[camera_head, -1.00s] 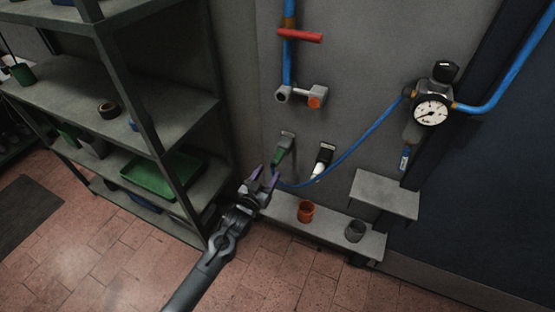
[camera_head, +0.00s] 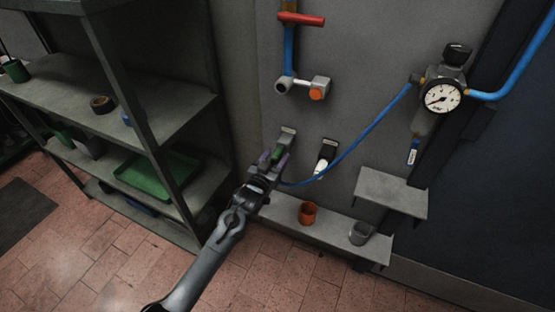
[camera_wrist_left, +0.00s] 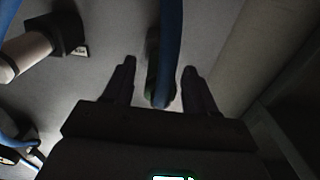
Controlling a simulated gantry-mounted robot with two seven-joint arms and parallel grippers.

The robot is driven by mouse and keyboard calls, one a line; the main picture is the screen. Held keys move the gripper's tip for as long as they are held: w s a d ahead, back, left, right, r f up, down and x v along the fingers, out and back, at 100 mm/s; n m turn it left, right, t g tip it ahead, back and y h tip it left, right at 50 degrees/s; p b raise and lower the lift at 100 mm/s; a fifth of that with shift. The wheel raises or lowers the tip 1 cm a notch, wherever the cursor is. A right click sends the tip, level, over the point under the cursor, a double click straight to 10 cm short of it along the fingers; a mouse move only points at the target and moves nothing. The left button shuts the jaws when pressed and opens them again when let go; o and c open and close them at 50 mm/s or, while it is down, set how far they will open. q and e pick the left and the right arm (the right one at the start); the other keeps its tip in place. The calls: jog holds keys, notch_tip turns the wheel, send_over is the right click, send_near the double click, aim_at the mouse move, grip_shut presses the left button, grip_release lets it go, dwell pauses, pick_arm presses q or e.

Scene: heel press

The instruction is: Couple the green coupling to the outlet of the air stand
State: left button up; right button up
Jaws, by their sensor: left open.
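The green coupling (camera_head: 277,152) sits in a grey wall holder (camera_head: 287,135), with the blue hose (camera_head: 372,128) running from it to the gauge unit. My left gripper (camera_head: 271,158) is open at the coupling and partly hides it. In the left wrist view, the dark green coupling (camera_wrist_left: 152,78) and blue hose (camera_wrist_left: 170,45) lie between the two spread fingers (camera_wrist_left: 159,80); I cannot tell whether they touch. The blue pipe (camera_head: 288,52) with a red handle (camera_head: 301,19) ends in a grey fitting with an orange face (camera_head: 316,94), apparently the outlet. My right gripper is not in view.
A white-tipped coupling in a black holder (camera_head: 327,148) is close on the right. Below are a wall shelf (camera_head: 335,236) with an orange cup (camera_head: 308,213) and a grey cup (camera_head: 360,233). A small ledge (camera_head: 392,188) juts out right. Shelving (camera_head: 165,112) stands left.

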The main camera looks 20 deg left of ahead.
pick_arm(q)
jog(key=shift+w+d+b, duration=0.1)
jog(key=shift+w+b, duration=0.4)
jog(key=shift+w, duration=0.5)
jog(key=shift+p, duration=0.45)
dwell(0.6)
grip_shut()
dwell(0.4)
jog(key=shift+s+r+p, duration=0.1)
jog(key=shift+s+p, duration=1.7)
jog(key=shift+p, duration=0.2)
jog(key=shift+s+a+p, duration=0.15)
jog(key=shift+s+p, duration=0.4)
jog(key=shift+s, duration=0.05)
jog(key=shift+s+a+p, duration=0.15)
jog(key=shift+s+p, duration=0.4)
jog(key=shift+s, duration=0.05)
jog(key=shift+s, duration=0.1)
